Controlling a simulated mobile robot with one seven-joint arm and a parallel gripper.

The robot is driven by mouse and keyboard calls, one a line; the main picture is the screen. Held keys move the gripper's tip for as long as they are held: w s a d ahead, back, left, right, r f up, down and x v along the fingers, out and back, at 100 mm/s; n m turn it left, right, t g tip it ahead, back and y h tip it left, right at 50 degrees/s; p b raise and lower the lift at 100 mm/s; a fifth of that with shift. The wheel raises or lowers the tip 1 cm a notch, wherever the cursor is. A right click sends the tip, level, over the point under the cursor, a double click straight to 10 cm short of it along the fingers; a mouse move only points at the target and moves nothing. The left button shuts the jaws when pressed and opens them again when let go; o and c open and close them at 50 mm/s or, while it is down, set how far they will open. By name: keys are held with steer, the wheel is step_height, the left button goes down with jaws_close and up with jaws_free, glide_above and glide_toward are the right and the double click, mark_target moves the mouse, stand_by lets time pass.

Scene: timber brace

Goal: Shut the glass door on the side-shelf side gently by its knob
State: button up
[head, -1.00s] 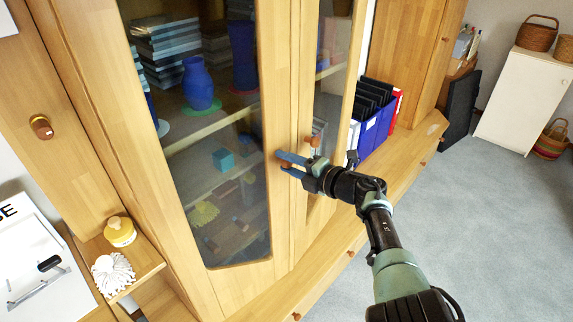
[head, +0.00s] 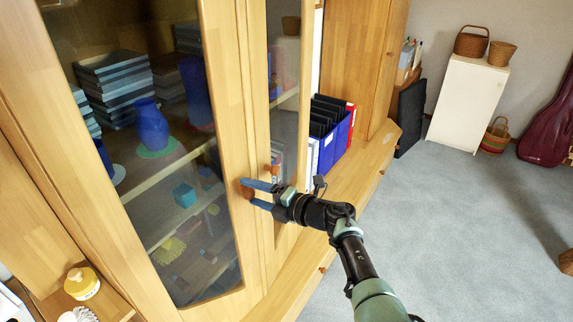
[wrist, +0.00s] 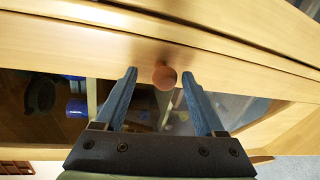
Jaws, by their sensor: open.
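The glass door on the side-shelf side (head: 232,150) is the large left door, with a wooden frame and a dark pane. Its round reddish-brown knob (head: 247,193) is on the right part of the frame. My gripper (head: 252,192) is at this knob, fingers spread. In the wrist view the knob (wrist: 164,76) sits between the two open blue fingertips (wrist: 160,74), with a gap on each side. The other glass door (head: 286,110) is to the right, its knob (head: 276,170) just past my fingers. I cannot tell how far the left door stands open.
The side shelf (head: 112,304) at lower left holds a yellow jar (head: 82,283) and a white brush. Behind the glass are a blue vase (head: 150,125) and stacked books. Blue binders (head: 335,135) stand on the ledge at right. The grey carpet (head: 430,230) is open.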

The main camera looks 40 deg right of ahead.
steer(key=f+p+v, duration=0.1)
steer(key=p+v, duration=0.2)
steer(key=v, duration=0.8)
steer(key=shift+s+p, duration=0.25)
steer(key=shift+p, duration=0.15)
steer(key=shift+a, duration=0.1)
